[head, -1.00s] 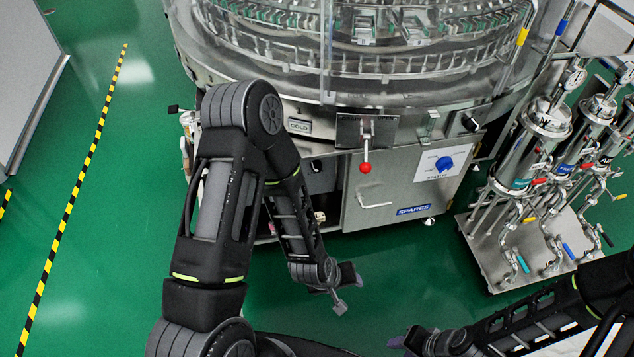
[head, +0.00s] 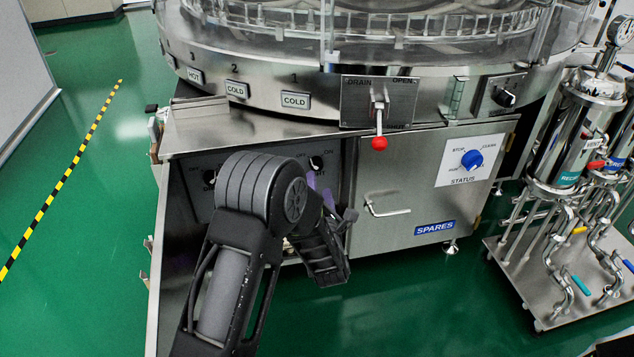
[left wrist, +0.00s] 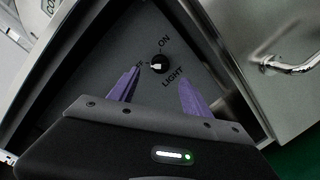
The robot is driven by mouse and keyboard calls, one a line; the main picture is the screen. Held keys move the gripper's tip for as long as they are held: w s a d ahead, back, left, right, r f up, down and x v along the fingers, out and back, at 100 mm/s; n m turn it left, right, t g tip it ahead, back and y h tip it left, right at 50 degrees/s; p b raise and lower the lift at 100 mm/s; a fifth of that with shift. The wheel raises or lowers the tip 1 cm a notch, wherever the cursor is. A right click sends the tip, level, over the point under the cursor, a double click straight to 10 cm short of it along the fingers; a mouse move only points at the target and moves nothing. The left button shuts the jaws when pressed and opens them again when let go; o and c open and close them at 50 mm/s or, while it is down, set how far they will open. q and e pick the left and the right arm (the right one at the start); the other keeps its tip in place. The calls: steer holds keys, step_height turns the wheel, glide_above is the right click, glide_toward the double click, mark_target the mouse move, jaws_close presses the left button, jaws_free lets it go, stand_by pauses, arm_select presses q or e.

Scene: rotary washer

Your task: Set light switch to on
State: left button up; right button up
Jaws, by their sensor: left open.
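The light switch is a small round black knob (head: 316,163) on the grey panel of the washer's base, with OFF and ON above it and LIGHT below, partly hidden by my arm. In the left wrist view the knob (left wrist: 159,64) has a white mark that points toward the OFF side, away from ON. My left gripper (head: 322,192) is open in front of the panel, just below the knob. In the left wrist view its purple fingers (left wrist: 160,80) are spread on either side below the knob, apart from it. The left finger partly covers the OFF label.
A second black knob (head: 209,177) sits left on the same panel, partly behind my arm. To the right are a cabinet door with a bar handle (head: 386,210), a red-tipped drain lever (head: 379,125) and a blue status knob (head: 471,159). Steel filter housings (head: 572,130) stand at far right.

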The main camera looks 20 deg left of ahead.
mark_target(317, 169)
arm_select(q)
steer(key=b+x, duration=0.2)
steer(key=x, duration=0.4)
steer(key=shift+w+a+f, duration=0.1)
steer(key=shift+w+a, duration=0.1)
steer(key=shift+w, duration=0.15)
steer(key=shift+w+a, duration=0.25)
steer(key=shift+w, duration=0.2)
steer(key=shift+c, duration=0.3)
jaws_close()
